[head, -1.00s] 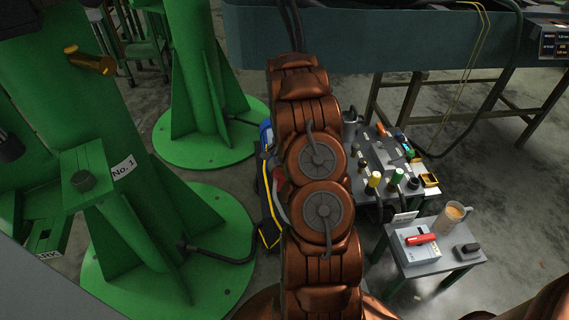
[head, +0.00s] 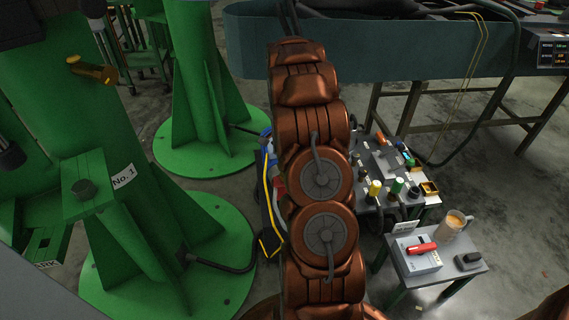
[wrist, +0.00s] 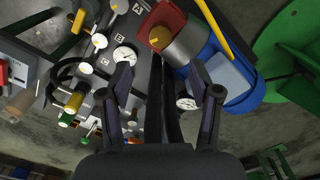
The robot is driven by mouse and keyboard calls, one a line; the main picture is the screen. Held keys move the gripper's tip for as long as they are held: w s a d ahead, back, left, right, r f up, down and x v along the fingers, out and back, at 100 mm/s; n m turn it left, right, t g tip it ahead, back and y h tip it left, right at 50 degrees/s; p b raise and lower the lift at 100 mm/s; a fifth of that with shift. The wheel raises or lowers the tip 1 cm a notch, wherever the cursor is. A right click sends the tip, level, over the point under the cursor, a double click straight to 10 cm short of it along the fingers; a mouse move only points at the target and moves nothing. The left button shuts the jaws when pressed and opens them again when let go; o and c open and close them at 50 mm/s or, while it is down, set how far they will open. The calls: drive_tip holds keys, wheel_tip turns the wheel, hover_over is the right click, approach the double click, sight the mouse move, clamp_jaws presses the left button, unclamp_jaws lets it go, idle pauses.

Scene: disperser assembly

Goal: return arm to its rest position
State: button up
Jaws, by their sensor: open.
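My copper-coloured arm (head: 310,125) stretches up the middle of the head view, away from the camera. Its far end hides my gripper there. In the wrist view my gripper (wrist: 162,82) is open, its two dark fingers spread apart with nothing held. Beyond the fingers lie a blue cylinder (wrist: 236,75) with a red block (wrist: 163,28) and a grey panel (wrist: 75,45) carrying dials and coloured knobs. The distance from the fingers to these cannot be told.
Green stands (head: 196,85) with round bases are at the left. A low table (head: 385,170) with tools and a small table (head: 462,272) with a mug (head: 455,224) stand right of my arm. A blue-grey bench (head: 400,45) crosses the back. Grey floor shows at right.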

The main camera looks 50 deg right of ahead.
wheel_tip(320, 180, up, 2)
drive_tip(key=shift+r, duration=0.1)
idle(0.5)
